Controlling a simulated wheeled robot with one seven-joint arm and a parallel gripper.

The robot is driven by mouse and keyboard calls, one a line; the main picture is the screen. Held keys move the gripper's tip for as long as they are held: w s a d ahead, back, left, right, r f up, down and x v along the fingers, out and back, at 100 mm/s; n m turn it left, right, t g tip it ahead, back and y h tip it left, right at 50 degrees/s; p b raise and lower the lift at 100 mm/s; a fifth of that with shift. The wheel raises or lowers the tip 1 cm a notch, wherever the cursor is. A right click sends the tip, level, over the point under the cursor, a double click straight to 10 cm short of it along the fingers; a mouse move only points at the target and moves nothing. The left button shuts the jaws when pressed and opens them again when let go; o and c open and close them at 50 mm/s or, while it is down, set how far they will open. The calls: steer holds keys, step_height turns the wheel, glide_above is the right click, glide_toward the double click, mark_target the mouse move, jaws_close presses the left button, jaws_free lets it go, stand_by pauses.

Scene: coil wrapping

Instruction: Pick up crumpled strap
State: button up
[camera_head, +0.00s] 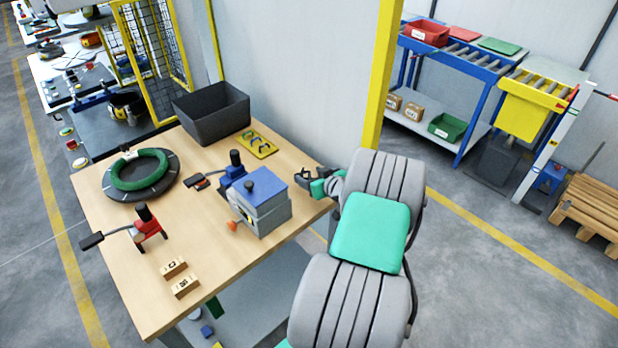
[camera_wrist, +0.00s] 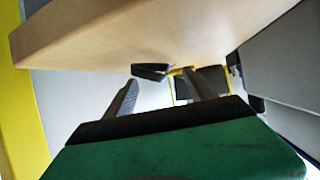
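I cannot make out a crumpled strap with certainty in either view. My gripper (camera_head: 308,178) is at the right edge of the wooden table (camera_head: 112,265), beside the grey and blue box-shaped device (camera_head: 262,205). In the wrist view my gripper (camera_wrist: 161,75) shows two grey fingers standing apart, with nothing visibly held between them. A small dark object (camera_wrist: 150,72) shows near the left fingertip; I cannot tell what it is. The pale wooden edge of the table (camera_wrist: 150,30) fills the top of the wrist view.
A green coil (camera_head: 140,169) lies on a dark round turntable (camera_head: 168,183). A dark bin (camera_head: 211,112), a yellow tray (camera_head: 257,145), a red-based tool (camera_head: 149,224) and two small cartons (camera_head: 185,286) also stand on the table. A yellow post (camera_head: 382,75) rises behind my arm.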

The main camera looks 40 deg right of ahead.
jaws_close()
stand_by(0.5)
